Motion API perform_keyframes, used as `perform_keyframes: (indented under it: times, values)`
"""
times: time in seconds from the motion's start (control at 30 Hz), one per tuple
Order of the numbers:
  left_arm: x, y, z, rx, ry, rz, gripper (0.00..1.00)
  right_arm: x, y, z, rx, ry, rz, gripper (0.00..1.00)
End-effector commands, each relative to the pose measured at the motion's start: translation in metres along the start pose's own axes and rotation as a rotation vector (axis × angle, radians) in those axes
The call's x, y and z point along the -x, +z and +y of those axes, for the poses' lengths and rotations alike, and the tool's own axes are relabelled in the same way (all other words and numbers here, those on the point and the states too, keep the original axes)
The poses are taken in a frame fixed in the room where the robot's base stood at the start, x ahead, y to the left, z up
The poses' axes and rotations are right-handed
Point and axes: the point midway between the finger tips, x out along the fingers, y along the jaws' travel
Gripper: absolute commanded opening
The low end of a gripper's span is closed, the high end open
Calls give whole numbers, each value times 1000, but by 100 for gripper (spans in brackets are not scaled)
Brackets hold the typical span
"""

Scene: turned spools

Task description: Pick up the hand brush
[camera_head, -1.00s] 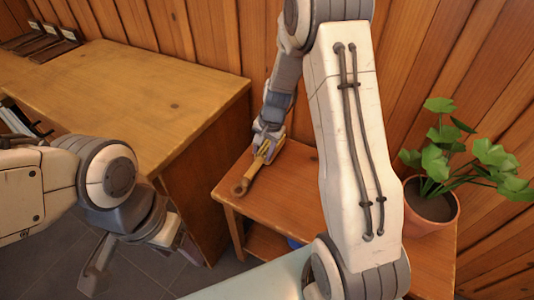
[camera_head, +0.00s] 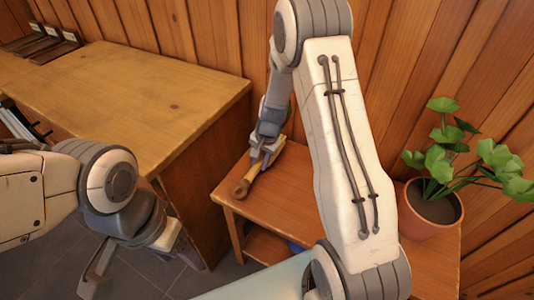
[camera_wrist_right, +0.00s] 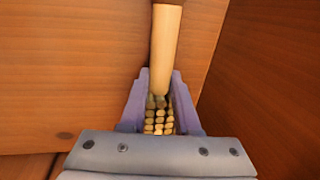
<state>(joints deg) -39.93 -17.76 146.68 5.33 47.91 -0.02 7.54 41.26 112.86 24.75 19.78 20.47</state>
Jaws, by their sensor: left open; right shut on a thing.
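The hand brush (camera_head: 245,184) lies on the small wooden table, its light wooden handle end near the table's left front corner. My right gripper (camera_head: 262,158) reaches down from above and is shut on the brush. In the right wrist view, the brush handle (camera_wrist_right: 165,50) runs up and away from between the fingers (camera_wrist_right: 160,100), and tufts of bristles show between them. I cannot tell any gap between the brush and the tabletop. My left gripper (camera_head: 140,265) is open and empty, low at the left, away from the brush.
The small table (camera_head: 290,190) has a lower shelf and bare top around the brush. A potted plant (camera_head: 430,210) stands at its right. A larger wooden desk (camera_head: 120,100) stands to the left. A plank wall (camera_head: 190,35) closes off the back.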

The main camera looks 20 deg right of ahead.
Motion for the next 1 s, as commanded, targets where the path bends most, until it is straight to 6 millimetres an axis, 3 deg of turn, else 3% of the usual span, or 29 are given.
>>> perform_keyframes:
  times: [0.27, 0.53, 0.8, 1.0]
  values:
    - [2, 0, 0, 0, 0, 0, 64, 7, 0, -2, 1, -2, 1, 0]
    - [16, -1, 1, 0, 0, 0, 64, 48, -1, -10, 2, -4, 5, 0]
    - [15, -1, 1, 0, 0, 0, 64, 92, -1, 48, -5, -2, 5, 0]
    - [18, -1, 1, 0, 0, 0, 64, 118, 0, 78, -4, -1, 3, 0]
